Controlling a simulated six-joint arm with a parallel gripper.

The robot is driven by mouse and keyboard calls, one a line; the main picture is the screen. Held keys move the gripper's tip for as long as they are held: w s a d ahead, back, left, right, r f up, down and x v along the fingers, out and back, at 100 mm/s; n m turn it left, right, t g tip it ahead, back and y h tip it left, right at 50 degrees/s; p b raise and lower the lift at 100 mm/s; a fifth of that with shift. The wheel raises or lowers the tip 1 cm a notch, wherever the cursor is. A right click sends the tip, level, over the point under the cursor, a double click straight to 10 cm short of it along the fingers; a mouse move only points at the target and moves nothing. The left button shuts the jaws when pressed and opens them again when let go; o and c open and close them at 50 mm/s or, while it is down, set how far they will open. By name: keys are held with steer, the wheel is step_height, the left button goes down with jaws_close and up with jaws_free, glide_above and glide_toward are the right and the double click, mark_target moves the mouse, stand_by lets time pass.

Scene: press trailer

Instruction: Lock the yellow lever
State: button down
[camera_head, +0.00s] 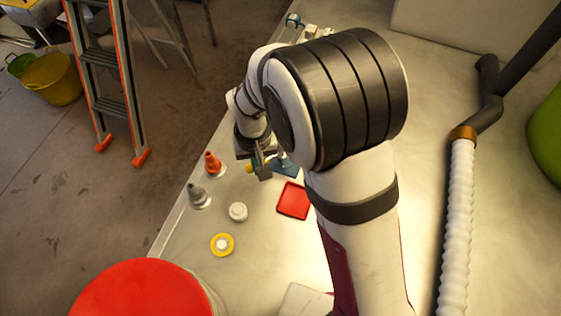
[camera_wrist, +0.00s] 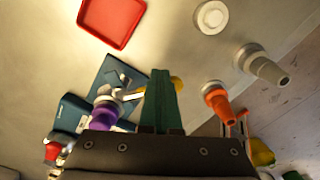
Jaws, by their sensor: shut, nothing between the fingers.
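The yellow lever shows in the wrist view as a yellow knob (camera_wrist: 178,84) on a pale shaft that runs left to a purple part (camera_wrist: 103,115). A blue base plate (camera_wrist: 112,80) lies under it. My gripper (camera_wrist: 161,76) is shut and empty, its green fingers crossing in front of the shaft and hiding part of it beside the knob. I cannot tell if they touch the lever. In the head view my gripper (camera_head: 264,173) is just right of the yellow knob (camera_head: 250,168), and the blue base (camera_head: 286,168) is partly hidden by my arm.
A red tray (camera_head: 293,201) lies near the blue base. An orange cone (camera_head: 213,163) and a grey cone (camera_head: 197,196) stand along the table's left edge. A white round piece (camera_head: 238,212) and a yellow-ringed one (camera_head: 222,244) are nearer. A white hose (camera_head: 457,230) runs at right.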

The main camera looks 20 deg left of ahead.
steer(key=shift+w+a, duration=0.4)
steer(key=shift+a, duration=0.2)
steer(key=shift+w+a, duration=0.4)
steer(key=shift+a, duration=0.2)
steer(key=shift+w+a, duration=0.4)
steer(key=shift+w, duration=0.2)
steer(key=shift+w+a, duration=0.35)
steer(key=shift+w, duration=0.2)
